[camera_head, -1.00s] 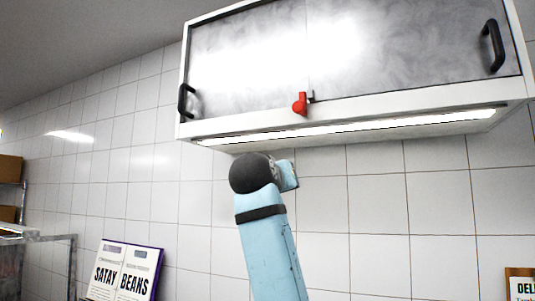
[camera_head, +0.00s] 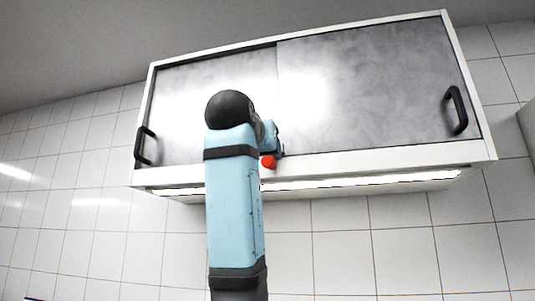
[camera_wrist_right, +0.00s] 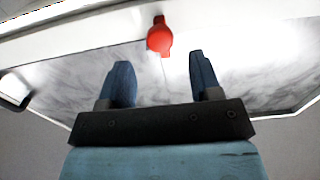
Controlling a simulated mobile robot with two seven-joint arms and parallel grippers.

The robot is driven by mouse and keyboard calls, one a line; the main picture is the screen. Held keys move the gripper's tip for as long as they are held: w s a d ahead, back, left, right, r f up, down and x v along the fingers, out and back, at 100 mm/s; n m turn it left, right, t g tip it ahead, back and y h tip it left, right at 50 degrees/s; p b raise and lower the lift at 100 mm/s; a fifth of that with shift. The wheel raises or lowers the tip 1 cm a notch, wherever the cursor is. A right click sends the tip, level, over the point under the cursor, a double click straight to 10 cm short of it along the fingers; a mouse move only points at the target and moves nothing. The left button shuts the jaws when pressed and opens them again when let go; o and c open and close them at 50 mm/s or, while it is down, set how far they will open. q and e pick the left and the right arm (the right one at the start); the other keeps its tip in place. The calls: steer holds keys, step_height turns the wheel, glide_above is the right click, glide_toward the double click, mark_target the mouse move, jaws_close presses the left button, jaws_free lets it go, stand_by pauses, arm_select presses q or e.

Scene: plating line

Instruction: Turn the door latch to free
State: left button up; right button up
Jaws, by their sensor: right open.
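The red door latch (camera_head: 268,161) sits at the bottom edge of a wall cabinet (camera_head: 400,163), where its two grey doors meet. In the head view it is partly hidden by my right gripper (camera_head: 270,138). In the right wrist view the latch (camera_wrist_right: 160,38) shows as a red round knob with a narrower end, beyond the fingertips and between their lines. My right gripper (camera_wrist_right: 160,75) is open and empty, its two blue fingers apart and not visibly touching the latch. My left gripper is in neither view.
The left door (camera_head: 185,100) and right door (camera_head: 375,85) are closed side by side, each with a black handle (camera_head: 144,146), (camera_head: 457,110). A lit strip (camera_head: 350,181) runs under the cabinet. The tiled wall (camera_head: 400,245) below is clear.

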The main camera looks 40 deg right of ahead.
mark_target(267, 159)
steer(key=p+x, duration=0.1)
steer(key=x, duration=0.3)
steer(key=shift+w+d+r, duration=0.1)
steer(key=shift+w+d, duration=0.1)
steer(key=shift+d, duration=0.05)
steer(key=shift+w+d+p, duration=0.35)
steer(key=shift+d, duration=0.05)
steer(key=shift+w+d, duration=0.1)
steer(key=shift+w, duration=0.05)
steer(key=shift+c, duration=0.4)
steer(key=c, duration=0.8)
steer(key=shift+c, duration=0.2)
